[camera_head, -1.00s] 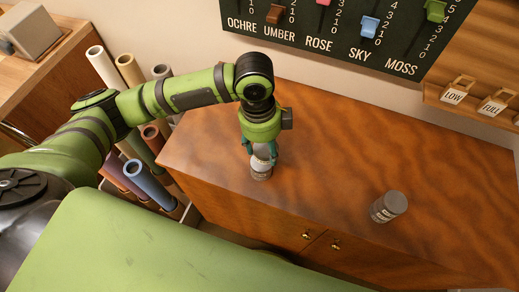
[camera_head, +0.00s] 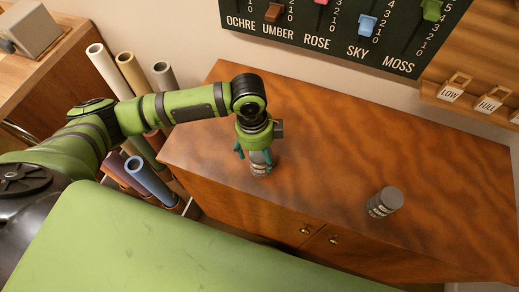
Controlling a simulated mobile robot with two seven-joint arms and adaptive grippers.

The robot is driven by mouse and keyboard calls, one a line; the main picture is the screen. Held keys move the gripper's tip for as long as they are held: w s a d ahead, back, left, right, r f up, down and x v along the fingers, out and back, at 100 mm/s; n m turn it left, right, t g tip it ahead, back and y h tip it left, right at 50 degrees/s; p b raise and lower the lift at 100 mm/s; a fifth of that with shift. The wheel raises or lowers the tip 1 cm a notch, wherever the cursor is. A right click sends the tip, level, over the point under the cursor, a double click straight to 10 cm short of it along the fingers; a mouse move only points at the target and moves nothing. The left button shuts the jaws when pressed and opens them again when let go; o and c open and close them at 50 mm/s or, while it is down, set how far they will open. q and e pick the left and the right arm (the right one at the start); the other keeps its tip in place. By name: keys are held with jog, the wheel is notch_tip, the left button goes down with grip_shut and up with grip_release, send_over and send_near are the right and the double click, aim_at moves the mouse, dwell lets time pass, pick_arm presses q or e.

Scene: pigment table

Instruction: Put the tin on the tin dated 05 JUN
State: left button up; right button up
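My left gripper (camera_head: 254,155) points down over the left part of the brown cabinet top. Its teal fingers are spread on either side of a grey tin (camera_head: 259,169), with a gap at the left finger. The tin stands upright with a pale label; its upper part is partly hidden by the gripper, and I cannot tell whether it is one tin or two stacked. Another grey tin (camera_head: 385,203) with a dark lid and a pale label stands alone at the right front of the cabinet. The label dates are too small to read. My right gripper is out of view.
The cabinet top (camera_head: 320,150) is clear between and behind the tins. Rolled tubes (camera_head: 130,70) stand to its left. A dark board with sliders (camera_head: 340,35) hangs behind. A shelf with LOW and FULL tags (camera_head: 470,103) is at the upper right.

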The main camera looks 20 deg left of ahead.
pick_arm(q)
jog(key=shift+r, duration=0.55)
notch_tip(320, 180, up, 11)
jog(key=a+b, duration=0.1)
jog(key=b, duration=0.1)
jog(key=shift+a, duration=0.15)
jog(key=shift+w, duration=0.1)
